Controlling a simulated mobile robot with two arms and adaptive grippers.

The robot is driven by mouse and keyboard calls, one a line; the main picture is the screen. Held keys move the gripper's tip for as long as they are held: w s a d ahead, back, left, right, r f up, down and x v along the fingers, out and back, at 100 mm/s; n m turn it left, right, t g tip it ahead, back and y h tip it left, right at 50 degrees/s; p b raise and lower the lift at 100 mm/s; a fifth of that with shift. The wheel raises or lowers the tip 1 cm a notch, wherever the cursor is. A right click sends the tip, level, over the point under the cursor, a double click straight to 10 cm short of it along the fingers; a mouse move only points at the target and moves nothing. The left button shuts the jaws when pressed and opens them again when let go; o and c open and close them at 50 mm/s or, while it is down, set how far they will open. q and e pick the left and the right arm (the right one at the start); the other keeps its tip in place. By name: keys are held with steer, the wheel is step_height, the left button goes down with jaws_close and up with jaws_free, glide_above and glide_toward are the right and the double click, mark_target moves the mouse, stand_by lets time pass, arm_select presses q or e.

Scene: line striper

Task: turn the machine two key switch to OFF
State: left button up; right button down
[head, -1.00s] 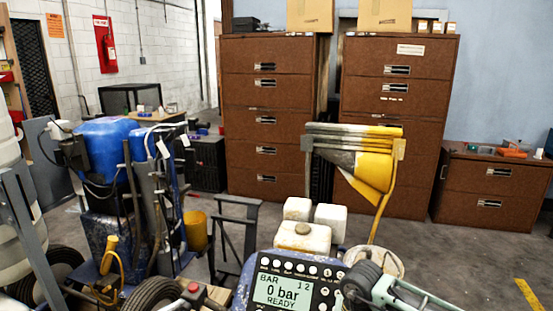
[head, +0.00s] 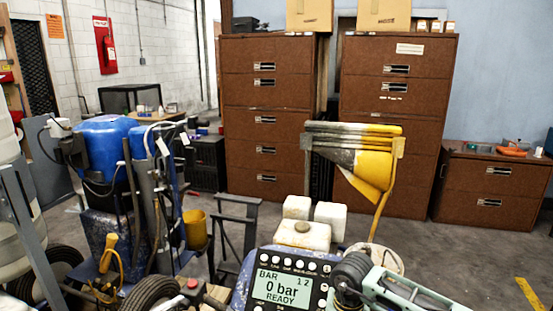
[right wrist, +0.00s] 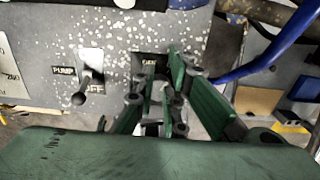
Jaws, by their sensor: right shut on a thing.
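A machine with a lit display (head: 281,288) reading "0 bar READY" stands at the bottom of the head view. Its speckled grey panel (right wrist: 110,45) fills the top of the right wrist view. My right arm (head: 395,290) shows at the bottom right of the head view. My left gripper is not in view.
A blue hose (right wrist: 265,55) runs close to the right of my fingers. Another machine with a blue tank (head: 105,135) stands at left. White containers (head: 300,235) and a yellow funnel-like part (head: 370,172) lie beyond the display. Brown cabinets (head: 265,85) line the back.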

steer(key=shift+s+a+f, duration=0.35)
steer(key=shift+a+f, duration=0.2)
steer(key=shift+a, duration=0.2)
steer(key=shift+w, duration=0.1)
steer(key=shift+w+b, duration=0.15)
steer(key=shift+b, duration=0.3)
steer(key=shift+w+r+p, duration=0.1)
steer(key=shift+r+p, duration=0.25)
steer(key=shift+r, duration=0.1)
steer(key=shift+w+a+r+p, duration=0.1)
steer(key=shift+w+r+p, duration=0.1)
steer(key=shift+r+p, duration=0.15)
steer(key=r+p, duration=0.2)
steer(key=r, duration=0.2)
steer(key=shift+w+d+r+p, duration=0.2)
steer(key=shift+w+r+p, duration=0.1)
steer(key=shift+p, duration=0.1)
